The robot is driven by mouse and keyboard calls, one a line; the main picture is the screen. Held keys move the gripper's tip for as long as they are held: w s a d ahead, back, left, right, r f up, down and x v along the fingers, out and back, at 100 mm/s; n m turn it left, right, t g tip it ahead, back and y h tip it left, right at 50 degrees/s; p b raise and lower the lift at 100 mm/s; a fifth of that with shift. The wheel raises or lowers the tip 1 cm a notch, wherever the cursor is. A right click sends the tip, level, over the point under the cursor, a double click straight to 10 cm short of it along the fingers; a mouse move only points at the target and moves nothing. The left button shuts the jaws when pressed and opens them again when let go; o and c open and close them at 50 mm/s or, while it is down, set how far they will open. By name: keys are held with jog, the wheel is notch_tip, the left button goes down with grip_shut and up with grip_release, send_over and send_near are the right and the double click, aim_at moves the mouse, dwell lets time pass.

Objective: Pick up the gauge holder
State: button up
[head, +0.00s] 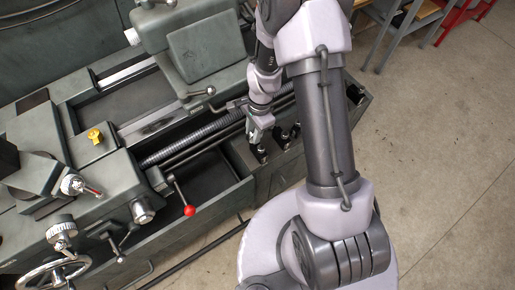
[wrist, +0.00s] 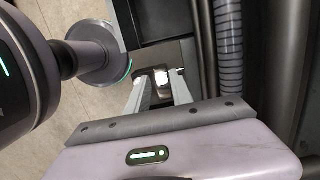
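My gripper (head: 259,123) points down over the front ledge of the lathe in the head view. A small dark upright piece with a shiny top (head: 261,151) stands just below its fingertips; I cannot tell for sure that it is the gauge holder. Two similar dark pieces (head: 282,138) stand close to its right. In the wrist view the two pale fingers (wrist: 160,84) are apart, and a shiny metal part (wrist: 162,77) shows between their tips. I cannot tell whether the fingers touch it. Its lower part is hidden.
The long ribbed screw (head: 195,138) of the lathe runs close behind the ledge; it also shows in the wrist view (wrist: 229,50). A red-knobbed lever (head: 189,210) sticks out at the front. A yellow piece (head: 95,136) sits on the lathe at left.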

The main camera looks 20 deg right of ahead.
notch_tip(320, 180, down, 5)
jog(key=shift+w+b, duration=0.15)
jog(key=shift+b, duration=1.1)
jog(key=shift+r, duration=0.1)
grip_shut()
